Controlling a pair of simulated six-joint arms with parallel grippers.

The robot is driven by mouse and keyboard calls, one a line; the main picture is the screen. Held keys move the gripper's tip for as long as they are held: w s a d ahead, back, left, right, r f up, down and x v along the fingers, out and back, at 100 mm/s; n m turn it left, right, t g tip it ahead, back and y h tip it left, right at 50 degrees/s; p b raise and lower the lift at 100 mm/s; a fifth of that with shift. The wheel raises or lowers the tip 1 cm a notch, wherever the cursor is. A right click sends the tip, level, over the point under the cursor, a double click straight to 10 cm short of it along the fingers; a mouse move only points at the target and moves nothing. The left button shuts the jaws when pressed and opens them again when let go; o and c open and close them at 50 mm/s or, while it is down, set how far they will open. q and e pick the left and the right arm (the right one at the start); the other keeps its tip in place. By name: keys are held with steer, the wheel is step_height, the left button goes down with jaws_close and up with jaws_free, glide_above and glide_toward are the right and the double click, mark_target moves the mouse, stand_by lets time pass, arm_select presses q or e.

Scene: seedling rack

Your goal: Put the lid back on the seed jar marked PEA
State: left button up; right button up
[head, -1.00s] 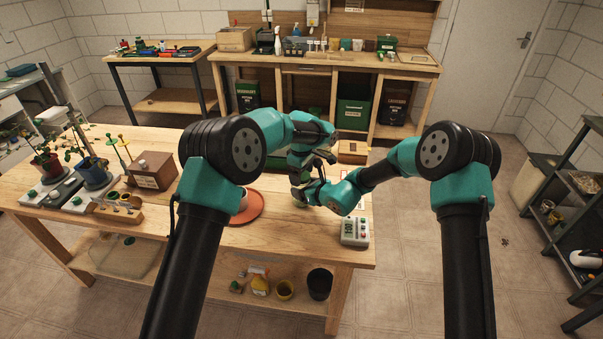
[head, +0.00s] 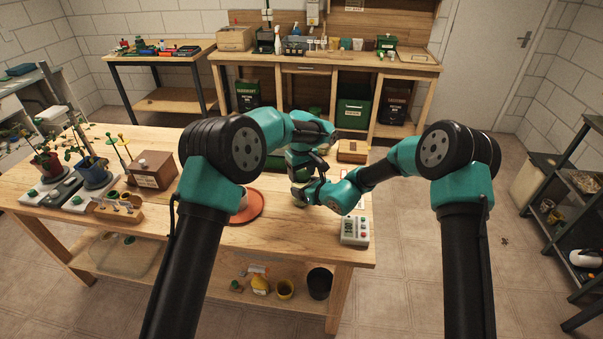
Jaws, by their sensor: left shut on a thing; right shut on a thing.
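My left gripper (head: 300,174) points down over the right part of the bench, just above my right gripper (head: 303,193). The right gripper reaches in from the right, low over the bench top. Both are shut, the left seemingly on the lid and the right on the seed jar, though the wrists and fingers hide most of both. A small green patch (head: 299,205) shows under the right gripper, perhaps part of the jar. The PEA marking cannot be read, and whether lid and jar touch cannot be told.
An orange saucer (head: 254,218) with a pot lies left of the grippers. A grey device with buttons (head: 355,231) stands near the right front edge. A wooden box (head: 352,151) sits at the back right corner. A brown box (head: 152,169), wooden rack and potted plants stand left.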

arm_select(q)
steer(key=shift+m, duration=0.6)
steer(key=o, duration=1)
steer(key=shift+r, duration=2.25)
steer(key=shift+c, duration=0.3)
